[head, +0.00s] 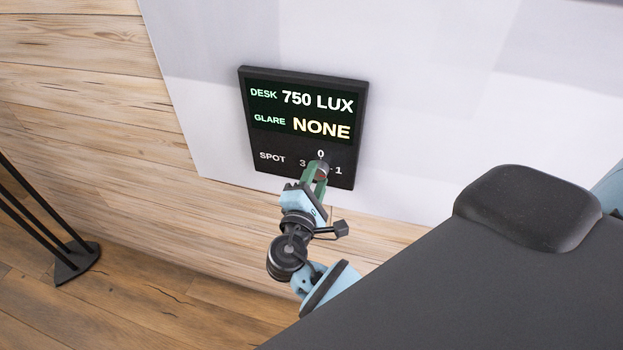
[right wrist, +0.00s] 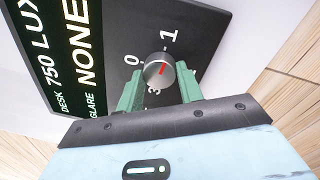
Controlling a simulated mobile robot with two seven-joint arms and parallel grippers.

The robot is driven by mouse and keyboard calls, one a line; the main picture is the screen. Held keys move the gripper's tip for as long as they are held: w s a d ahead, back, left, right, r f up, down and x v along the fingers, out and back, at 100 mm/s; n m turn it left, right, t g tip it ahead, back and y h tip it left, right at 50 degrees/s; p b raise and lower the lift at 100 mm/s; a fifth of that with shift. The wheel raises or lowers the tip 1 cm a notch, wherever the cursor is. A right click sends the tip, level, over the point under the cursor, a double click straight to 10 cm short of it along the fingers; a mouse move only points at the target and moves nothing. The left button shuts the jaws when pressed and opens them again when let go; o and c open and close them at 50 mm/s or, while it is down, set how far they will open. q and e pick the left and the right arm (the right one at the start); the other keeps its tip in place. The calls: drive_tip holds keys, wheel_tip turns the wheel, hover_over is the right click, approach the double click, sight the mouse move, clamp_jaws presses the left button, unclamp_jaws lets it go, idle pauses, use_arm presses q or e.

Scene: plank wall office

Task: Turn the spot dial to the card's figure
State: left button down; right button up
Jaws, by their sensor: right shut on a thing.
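The spot dial (right wrist: 157,76) is a grey round knob with a red mark on its face, on the lower part of a black wall panel (head: 245,110). The figures 0, 1 and 3 show around it. I see no separate card. My left gripper is out of view.
The panel display reads DESK 750 LUX and GLARE NONE. The panel hangs on a white board (head: 430,110) over a plank wall (head: 80,90). A black stand (head: 75,262) is on the wooden floor at left.

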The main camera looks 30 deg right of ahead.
drive_tip(key=m+b, duration=0.1)
drive_tip(key=m, duration=0.1)
drive_tip(key=m+b, duration=0.1)
drive_tip(key=m, duration=0.1)
drive_tip(key=shift+f+m+g, duration=0.2)
drive_tip(key=shift+m+g, duration=0.1)
drive_tip(key=shift+m, duration=0.1)
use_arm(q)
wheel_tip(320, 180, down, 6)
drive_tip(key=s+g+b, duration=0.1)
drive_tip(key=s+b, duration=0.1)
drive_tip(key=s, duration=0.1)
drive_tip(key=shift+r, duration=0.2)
use_arm(e)
drive_tip(key=shift+r+m, duration=0.15)
drive_tip(key=shift+m, duration=1.35)
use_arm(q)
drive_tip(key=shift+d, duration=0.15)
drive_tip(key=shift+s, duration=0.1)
use_arm(e)
drive_tip(key=o, duration=0.8)
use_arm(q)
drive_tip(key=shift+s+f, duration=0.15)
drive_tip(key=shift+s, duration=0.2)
use_arm(e)
drive_tip(key=shift+o, duration=0.9)
drive_tip(key=shift+a, duration=0.1)
